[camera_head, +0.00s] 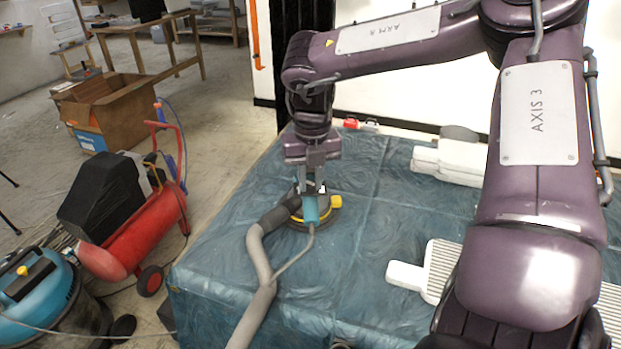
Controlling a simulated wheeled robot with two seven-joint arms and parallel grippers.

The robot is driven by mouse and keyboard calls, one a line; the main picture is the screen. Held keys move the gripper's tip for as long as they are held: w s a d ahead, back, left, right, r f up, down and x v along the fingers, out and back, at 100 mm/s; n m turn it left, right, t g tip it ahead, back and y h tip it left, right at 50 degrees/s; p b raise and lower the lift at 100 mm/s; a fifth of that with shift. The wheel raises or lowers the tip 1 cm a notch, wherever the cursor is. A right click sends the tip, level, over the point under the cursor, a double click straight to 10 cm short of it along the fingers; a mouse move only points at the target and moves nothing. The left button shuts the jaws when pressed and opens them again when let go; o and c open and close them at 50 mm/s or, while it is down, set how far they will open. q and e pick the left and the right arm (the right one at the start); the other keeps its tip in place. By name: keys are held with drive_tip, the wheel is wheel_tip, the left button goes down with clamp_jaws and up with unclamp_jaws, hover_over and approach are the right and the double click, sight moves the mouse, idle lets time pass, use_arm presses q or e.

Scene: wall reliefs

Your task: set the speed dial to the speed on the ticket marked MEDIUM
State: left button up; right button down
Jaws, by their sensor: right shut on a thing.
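A sander (311,211) with a teal body, a yellow part and a dark round base sits on the blue plastic-covered table, near its left side. My right gripper (311,187) points down from above and is shut on the sander's top. The gripper hides part of the sander. I cannot make out the speed dial or its setting. No ticket with a readable MEDIUM marking shows. My left gripper is not in view.
A grey hose (261,265) and thinner cable run from the sander to the table's front. White pieces (449,160) and a ribbed white panel (437,270) lie right. A small red-and-white item (360,125) is at the back. A red compressor (135,235) stands left on the floor.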

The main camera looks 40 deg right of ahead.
drive_tip(key=m+b, duration=0.1)
drive_tip(key=m, duration=0.3)
drive_tip(key=shift+m, duration=0.5)
drive_tip(key=m+b, duration=0.1)
drive_tip(key=m, duration=0.2)
drive_tip(key=shift+m, duration=0.3)
drive_tip(key=m+b, duration=0.1)
drive_tip(key=m, duration=0.2)
drive_tip(key=shift+m, duration=0.3)
drive_tip(key=m+b, duration=0.1)
drive_tip(key=m, duration=0.3)
drive_tip(key=shift+m+b, duration=0.3)
drive_tip(key=m+b, duration=0.1)
drive_tip(key=m, duration=0.3)
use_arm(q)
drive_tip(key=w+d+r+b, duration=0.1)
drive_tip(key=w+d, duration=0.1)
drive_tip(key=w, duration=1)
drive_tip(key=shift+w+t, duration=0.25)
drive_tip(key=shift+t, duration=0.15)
use_arm(e)
drive_tip(key=shift+m, duration=1.2)
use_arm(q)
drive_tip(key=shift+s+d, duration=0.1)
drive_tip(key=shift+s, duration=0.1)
use_arm(e)
drive_tip(key=c, duration=1.3)
unclamp_jaws()
